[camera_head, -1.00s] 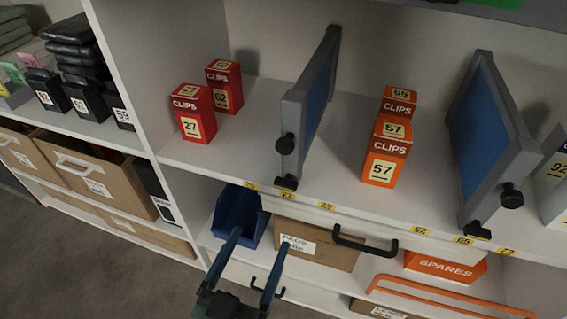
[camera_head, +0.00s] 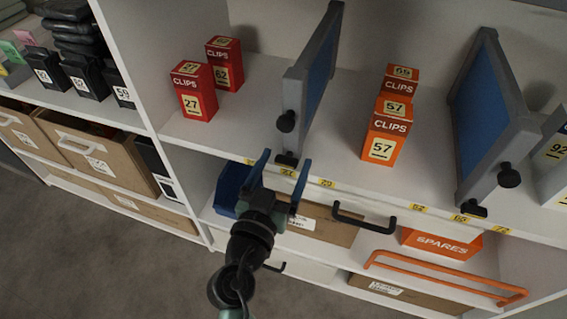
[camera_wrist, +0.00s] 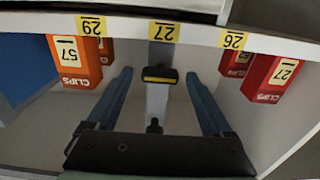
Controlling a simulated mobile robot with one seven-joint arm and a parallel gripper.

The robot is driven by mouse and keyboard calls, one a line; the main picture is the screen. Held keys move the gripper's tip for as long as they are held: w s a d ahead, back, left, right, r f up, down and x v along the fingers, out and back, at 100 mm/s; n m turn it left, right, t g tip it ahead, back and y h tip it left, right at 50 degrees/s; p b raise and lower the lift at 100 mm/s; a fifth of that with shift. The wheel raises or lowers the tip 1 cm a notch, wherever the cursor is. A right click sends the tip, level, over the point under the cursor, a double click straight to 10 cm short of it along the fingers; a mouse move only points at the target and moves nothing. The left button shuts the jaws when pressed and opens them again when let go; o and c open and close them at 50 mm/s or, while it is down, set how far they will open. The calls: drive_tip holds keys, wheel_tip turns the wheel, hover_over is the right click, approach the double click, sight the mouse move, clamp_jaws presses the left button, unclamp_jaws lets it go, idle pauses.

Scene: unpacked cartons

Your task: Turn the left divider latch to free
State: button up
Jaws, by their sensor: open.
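The left divider (camera_head: 316,75) is a blue panel in a grey frame, upright on the shelf. A black knob (camera_head: 287,121) sticks out partway up its front post. A dark latch piece (camera_head: 287,160) is at the post's foot by the shelf edge; in the wrist view, this piece (camera_wrist: 160,74) shows a yellow strip and lies crosswise. My gripper (camera_head: 285,168) is open and empty in front of the shelf edge. In the upside-down wrist view, my fingers (camera_wrist: 158,76) stand either side of the post and latch piece, apart from both. The knob (camera_wrist: 154,126) shows just beyond my gripper's body.
Red clips boxes (camera_head: 195,93) stand left of the divider, orange ones (camera_head: 386,133) right. The right divider (camera_head: 485,110) is farther right. Below the shelf are a blue bin (camera_head: 229,188), a black handle (camera_head: 362,228) and an orange rail (camera_head: 440,278).

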clamp_jaws()
idle(0.4)
drive_tip(key=shift+n, duration=0.3)
drive_tip(key=n, duration=0.6)
drive_tip(key=shift+a, duration=0.1)
drive_tip(key=n+p, duration=0.1)
drive_tip(key=n, duration=0.5)
drive_tip(key=shift+f+n, duration=0.15)
drive_tip(key=shift+n, duration=0.25)
drive_tip(key=shift+a, duration=0.1)
